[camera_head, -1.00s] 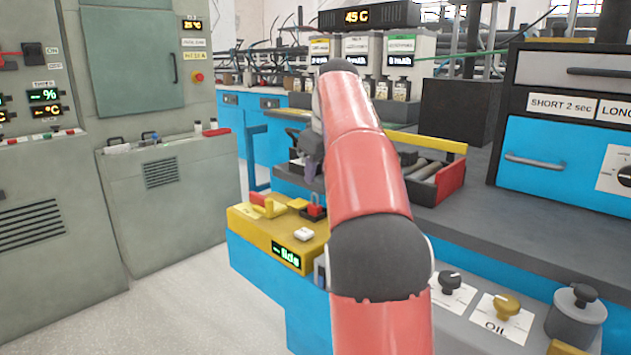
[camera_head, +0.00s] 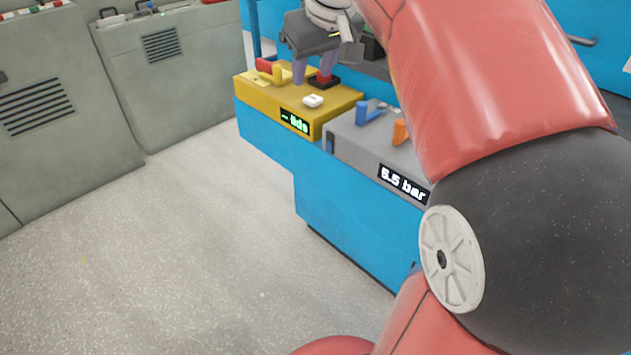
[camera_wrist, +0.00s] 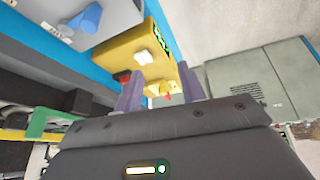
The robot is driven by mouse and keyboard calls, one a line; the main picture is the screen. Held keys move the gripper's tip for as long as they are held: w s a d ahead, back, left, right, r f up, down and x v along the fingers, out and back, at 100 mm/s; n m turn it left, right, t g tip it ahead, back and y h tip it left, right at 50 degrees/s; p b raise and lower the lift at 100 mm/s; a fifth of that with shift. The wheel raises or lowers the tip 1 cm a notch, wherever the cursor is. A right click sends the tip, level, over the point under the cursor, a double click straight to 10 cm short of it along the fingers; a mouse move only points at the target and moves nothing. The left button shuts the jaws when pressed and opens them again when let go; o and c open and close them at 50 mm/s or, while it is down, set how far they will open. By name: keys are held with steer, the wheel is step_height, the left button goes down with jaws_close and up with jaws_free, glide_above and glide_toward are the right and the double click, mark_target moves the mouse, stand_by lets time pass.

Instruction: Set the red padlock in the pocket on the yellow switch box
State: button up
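The yellow switch box (camera_head: 262,92) has a red-tipped lever on a yellow mount (camera_head: 267,68) and a white button (camera_head: 313,101). The small red padlock (camera_head: 322,81) shows at a dark pocket (camera_head: 332,86) on the box top, partly hidden by a finger; how deep it sits I cannot tell. My gripper (camera_head: 313,76) is above the box, its two purple fingers apart. In the wrist view, the fingers (camera_wrist: 160,70) are spread with no object between them. The padlock (camera_wrist: 122,76) shows there as a dark red patch just outside the left finger.
A grey box (camera_head: 350,140) with blue and orange handles and a pressure display adjoins the yellow box on the right. Grey cabinets (camera_head: 60,110) stand at the left. The floor (camera_head: 200,220) in front is clear. My arm hides much of the right.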

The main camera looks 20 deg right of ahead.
steer(key=s+a+f, duration=0.4)
steer(key=s+f, duration=0.5)
steer(key=s+a+f+m, duration=0.1)
steer(key=s+a+f, duration=0.3)
steer(key=s+f, duration=0.5)
steer(key=shift+s+f+m, duration=0.15)
steer(key=shift+s+m, duration=0.15)
steer(key=shift+a, duration=0.1)
